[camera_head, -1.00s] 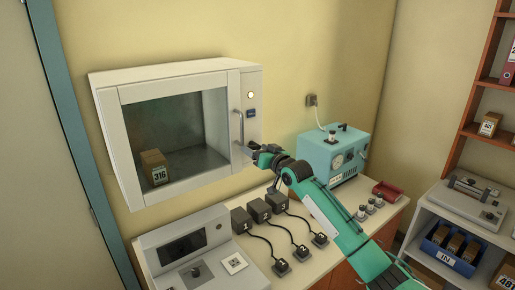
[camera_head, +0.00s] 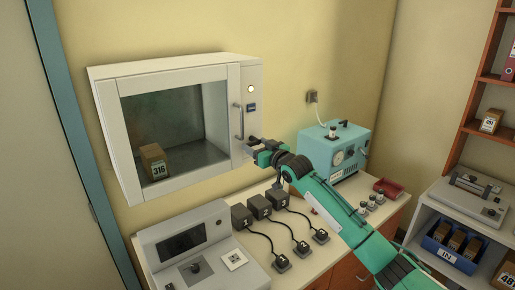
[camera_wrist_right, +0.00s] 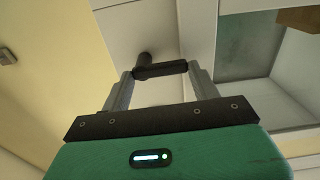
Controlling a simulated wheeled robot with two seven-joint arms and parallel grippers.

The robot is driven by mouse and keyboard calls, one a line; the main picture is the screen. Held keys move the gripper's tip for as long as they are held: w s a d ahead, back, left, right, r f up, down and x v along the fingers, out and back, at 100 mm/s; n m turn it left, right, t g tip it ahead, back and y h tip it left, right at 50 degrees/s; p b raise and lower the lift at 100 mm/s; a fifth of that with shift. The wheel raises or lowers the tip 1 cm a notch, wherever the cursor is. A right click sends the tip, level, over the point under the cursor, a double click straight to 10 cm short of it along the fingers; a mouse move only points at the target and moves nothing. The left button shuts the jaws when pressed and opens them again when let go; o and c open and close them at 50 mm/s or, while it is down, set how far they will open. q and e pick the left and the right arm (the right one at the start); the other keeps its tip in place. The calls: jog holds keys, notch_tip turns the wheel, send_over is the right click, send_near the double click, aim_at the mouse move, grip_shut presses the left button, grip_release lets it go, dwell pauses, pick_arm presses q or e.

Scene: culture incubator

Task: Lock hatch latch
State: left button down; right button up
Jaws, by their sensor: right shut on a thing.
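The hatch latch (camera_wrist_right: 165,70), a dark short bar on a round pivot, shows in the right wrist view between my right gripper's fingers. My right gripper (camera_head: 249,147) is at the lower right of the incubator front, shut on the latch bar. In the head view the gripper mostly hides the latch. My left gripper is not in view.
A box marked 316 (camera_head: 153,162) stands inside the incubator. Below are a grey console (camera_head: 187,245), several dark numbered blocks with cables (camera_head: 261,207), and a teal device (camera_head: 335,152) right of my right arm. A shelf with boxes stands far right.

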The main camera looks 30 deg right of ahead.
jog(key=o, duration=0.7)
jog(key=shift+s+f, duration=0.15)
jog(key=shift+s, duration=0.3)
jog(key=s+d+b, duration=0.1)
jog(key=s+b, duration=0.5)
jog(key=s, duration=0.7)
